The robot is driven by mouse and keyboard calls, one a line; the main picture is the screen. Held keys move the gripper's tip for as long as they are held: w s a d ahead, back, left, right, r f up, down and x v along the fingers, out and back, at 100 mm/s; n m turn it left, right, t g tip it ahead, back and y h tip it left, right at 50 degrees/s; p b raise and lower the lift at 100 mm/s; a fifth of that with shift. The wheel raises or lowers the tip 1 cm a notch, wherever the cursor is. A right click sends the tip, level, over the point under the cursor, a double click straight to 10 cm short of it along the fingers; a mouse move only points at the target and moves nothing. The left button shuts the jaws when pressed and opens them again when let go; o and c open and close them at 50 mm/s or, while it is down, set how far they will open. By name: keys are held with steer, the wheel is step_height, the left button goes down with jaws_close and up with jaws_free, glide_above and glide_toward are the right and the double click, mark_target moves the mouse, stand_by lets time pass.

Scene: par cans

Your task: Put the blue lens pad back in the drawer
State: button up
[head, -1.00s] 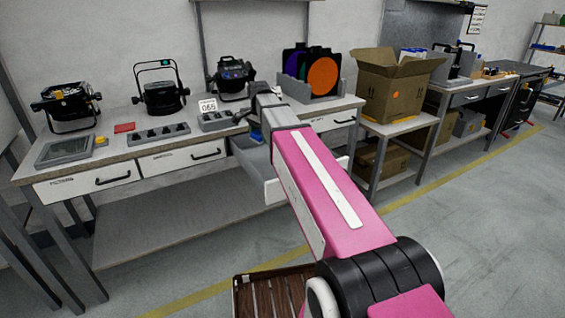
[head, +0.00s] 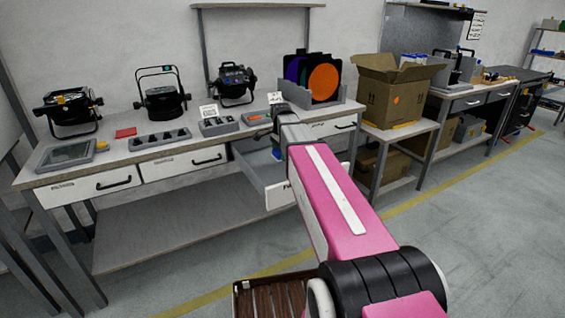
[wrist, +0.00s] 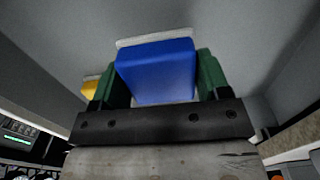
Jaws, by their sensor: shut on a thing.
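The blue lens pad (wrist: 155,75) is a blue block with a pale edge, held between the green fingers of my gripper (wrist: 160,82) in the wrist view. In the head view a bit of blue (head: 277,153) shows beside my arm, over the open drawer. The open drawer (head: 279,196) sticks out from the right part of the bench, partly hidden by my arm. Grey drawer surfaces surround the pad in the wrist view, with a yellow block (wrist: 91,87) to its left. Whether the pad touches the drawer floor cannot be told.
The bench (head: 120,160) carries lamps, a tray of dark parts (head: 160,139), a red pad (head: 126,132) and a rack of coloured discs (head: 318,105). A cardboard box (head: 393,95) stands to the right. The floor in front is largely clear.

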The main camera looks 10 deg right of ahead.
mark_target(283, 166)
steer(key=shift+d+f, duration=0.3)
steer(key=shift+d, duration=0.05)
steer(key=shift+f, duration=1.9)
steer(key=o, duration=0.9)
steer(key=shift+f, duration=0.1)
step_height(283, 166, up, 12)
steer(key=shift+r, duration=0.15)
